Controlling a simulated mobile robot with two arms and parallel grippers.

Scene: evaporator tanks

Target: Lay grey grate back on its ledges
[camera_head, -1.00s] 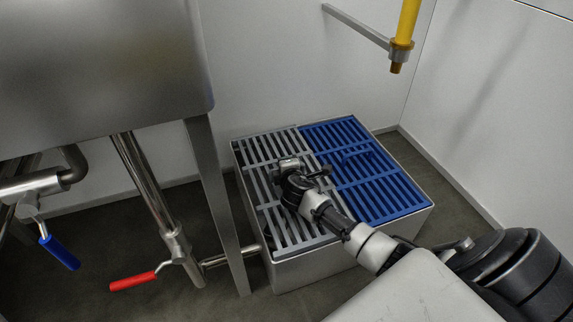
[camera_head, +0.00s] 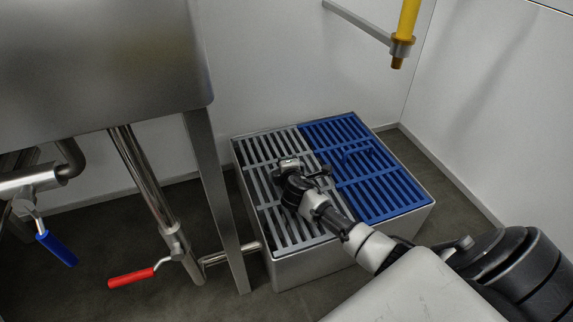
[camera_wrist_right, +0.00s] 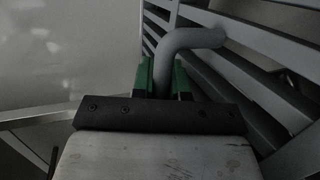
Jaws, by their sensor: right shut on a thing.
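The grey grate (camera_head: 262,178) lies over the left half of the steel box (camera_head: 310,268), beside the blue grate (camera_head: 392,190), and looks about level with it. My right gripper (camera_head: 288,170) is above the middle of the grey grate. In the right wrist view, the green fingers of my right gripper (camera_wrist_right: 163,80) are shut on the grate's bent grey handle (camera_wrist_right: 190,40), with the grate's bars (camera_wrist_right: 250,85) behind. The ledges under the grate are hidden, so I cannot tell whether it rests fully on them. My left gripper is not in view.
A steel tank (camera_head: 100,60) with a leg stands at the left, close to the box. Valves with a blue handle (camera_head: 57,248) and a red handle (camera_head: 131,279) sit below it. A yellow pipe (camera_head: 407,25) hangs above the box. Walls stand behind and to the right.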

